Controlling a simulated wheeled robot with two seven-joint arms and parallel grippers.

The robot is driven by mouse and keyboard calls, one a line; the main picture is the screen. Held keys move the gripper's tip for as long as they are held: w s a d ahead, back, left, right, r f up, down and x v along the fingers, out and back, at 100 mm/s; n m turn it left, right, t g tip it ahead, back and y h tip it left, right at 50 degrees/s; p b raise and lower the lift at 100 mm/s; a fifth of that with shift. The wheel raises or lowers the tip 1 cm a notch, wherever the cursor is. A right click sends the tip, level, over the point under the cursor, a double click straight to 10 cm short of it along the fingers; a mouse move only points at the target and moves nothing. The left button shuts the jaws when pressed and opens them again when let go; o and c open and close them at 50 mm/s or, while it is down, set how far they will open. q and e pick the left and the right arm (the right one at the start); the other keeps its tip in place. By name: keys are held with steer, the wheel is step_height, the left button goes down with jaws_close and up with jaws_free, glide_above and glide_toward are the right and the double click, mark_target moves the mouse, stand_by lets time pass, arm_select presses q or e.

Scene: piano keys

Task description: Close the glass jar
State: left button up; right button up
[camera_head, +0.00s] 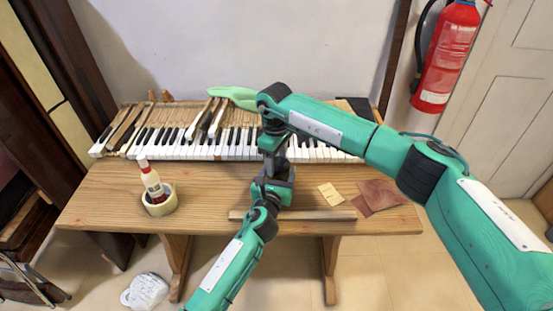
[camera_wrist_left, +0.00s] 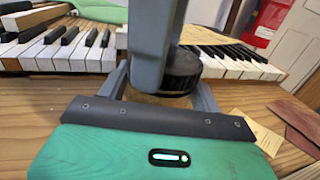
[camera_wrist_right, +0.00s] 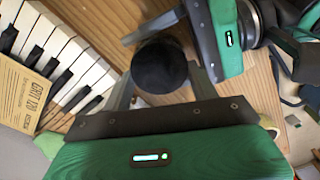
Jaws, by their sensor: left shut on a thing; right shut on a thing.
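A round black lid (camera_wrist_right: 158,66) sits between the fingers of my right gripper (camera_wrist_right: 163,88), which is shut on it. The lid also shows in the left wrist view (camera_wrist_left: 182,75), with a grey finger of my right gripper beside it. My left gripper (camera_wrist_left: 160,97) is shut just below the lid, around what seems to be the glass jar; its glass is mostly hidden. In the head view my left gripper (camera_head: 272,190) and right gripper (camera_head: 276,162) meet above the table, one over the other, and hide the jar. I cannot tell whether lid and jar touch.
The wooden table (camera_head: 110,200) carries a row of piano keys (camera_head: 190,150) along its back. A bottle (camera_head: 152,182) stands in a tape roll (camera_head: 160,204) at left. A wooden strip (camera_head: 320,215), a paper card (camera_head: 330,194) and brown sandpaper (camera_head: 382,193) lie at right.

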steer(key=o, duration=0.9)
steer(key=shift+r, duration=0.1)
steer(key=shift+r, duration=2.2)
steer(key=shift+c, duration=0.2)
